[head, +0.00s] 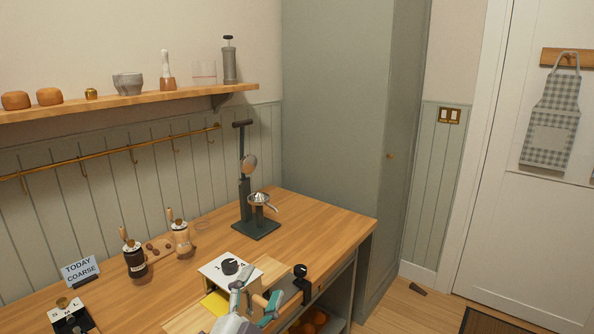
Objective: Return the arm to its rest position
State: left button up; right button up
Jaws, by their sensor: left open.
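My left gripper (255,301) is in the head view at the bottom centre, above the front edge of the wooden counter (320,222). It comes up from the bottom edge of the picture, grey with teal finger pads, and its jaws are open. It is in front of a white box with a black knob (218,266) on the counter. A small wooden piece shows between or just behind the fingers; I cannot tell whether they touch it. The rest of the arm is cut off by the picture's edge. My right gripper is not in view.
A black-topped fitting (302,282) stands close right of the gripper. A dark lever press (256,226), two jars (135,258) (180,237) and a sign (80,270) stand farther back. The counter's right end is clear. A tall green cabinet (335,130) stands behind.

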pick_arm(q)
jog(key=s+a+f+n+g+y, duration=0.3)
jog(key=s+a+f+n, duration=0.15)
jog(key=f, duration=0.35)
jog(key=s+a+f+n+g+y, duration=0.3)
jog(key=s+a+f+n, duration=0.15)
jog(key=f, duration=0.35)
jog(key=s+a+f+n+g, duration=0.1)
jog(key=s+a+f+g, duration=0.1)
jog(key=s+f+g, duration=0.6)
jog(key=s+a+f+n+g, duration=0.2)
jog(key=s+a+f, duration=0.15)
jog(key=s, duration=0.85)
notch_tip(320, 180, down, 25)
jog(key=s+g, duration=0.1)
jog(key=s, duration=0.1)
jog(key=s+a+f+g, duration=0.1)
jog(key=s+a+f, duration=0.1)
jog(key=s+f, duration=1.4)
jog(key=shift+s+f+m+y, duration=0.15)
jog(key=shift+f+m+y, duration=0.15)
jog(key=shift+f+y, duration=0.1)
